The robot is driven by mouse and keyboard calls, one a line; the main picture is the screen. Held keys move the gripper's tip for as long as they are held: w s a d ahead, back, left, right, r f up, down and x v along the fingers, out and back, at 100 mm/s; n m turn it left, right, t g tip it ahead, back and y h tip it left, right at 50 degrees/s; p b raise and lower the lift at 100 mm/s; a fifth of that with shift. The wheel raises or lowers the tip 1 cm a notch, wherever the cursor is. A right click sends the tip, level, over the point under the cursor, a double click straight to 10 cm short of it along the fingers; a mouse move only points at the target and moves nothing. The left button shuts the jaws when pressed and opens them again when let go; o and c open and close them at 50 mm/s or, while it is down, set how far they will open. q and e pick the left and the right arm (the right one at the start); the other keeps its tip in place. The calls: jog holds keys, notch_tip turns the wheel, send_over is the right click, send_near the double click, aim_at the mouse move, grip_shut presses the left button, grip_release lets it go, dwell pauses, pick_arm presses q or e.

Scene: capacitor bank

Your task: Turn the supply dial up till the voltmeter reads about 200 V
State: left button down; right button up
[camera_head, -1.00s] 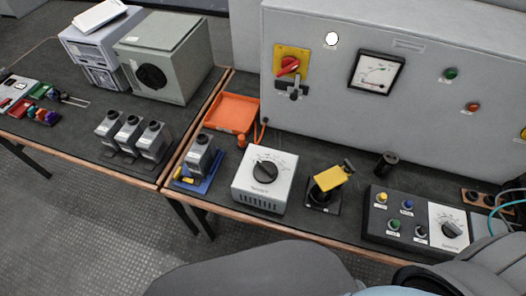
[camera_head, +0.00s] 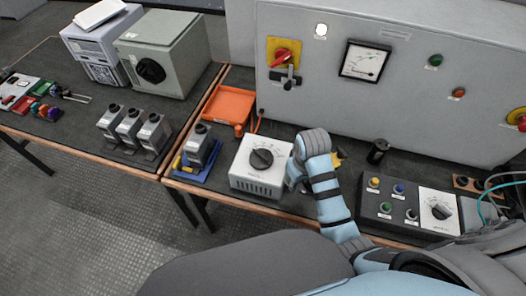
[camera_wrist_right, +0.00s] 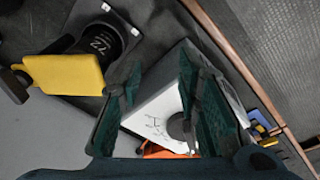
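The white box (camera_head: 258,181) with a black dial (camera_head: 262,158) on top stands on the bench. The voltmeter (camera_head: 366,61) is on the grey panel behind; its needle is too small to read. My right arm reaches in from the lower right, and my right gripper (camera_head: 292,178), mostly hidden, is at the box's right side. In the right wrist view my right gripper (camera_wrist_right: 160,82) is open, with the white box (camera_wrist_right: 152,112) beyond and between its fingers. The dial (camera_wrist_right: 177,127) shows partly there, apart from the fingers. My left gripper is not in view.
A yellow-topped device (camera_wrist_right: 62,76) is beside the gripper, mostly behind my arm in the head view. A control box (camera_head: 385,216) with buttons and another dial (camera_head: 442,211) stands right. A blue tray (camera_head: 190,172) is left of the white box. A red switch (camera_head: 283,55) is on the panel.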

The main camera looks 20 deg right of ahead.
jog(key=w+a+r+n+g, duration=0.1)
jog(key=w+a+r+n, duration=0.1)
jog(key=w+a+r, duration=0.35)
jog(key=n, duration=0.1)
send_near(262, 155)
jog(key=shift+g, duration=0.4)
jog(key=f+b, duration=0.1)
jog(key=f, duration=0.2)
jog(key=f+b, duration=0.1)
jog(key=f, duration=0.2)
jog(key=w+f+b, duration=0.1)
jog(key=f, duration=0.2)
jog(key=shift+d, duration=0.2)
jog(key=shift+s+r, duration=0.1)
grip_shut()
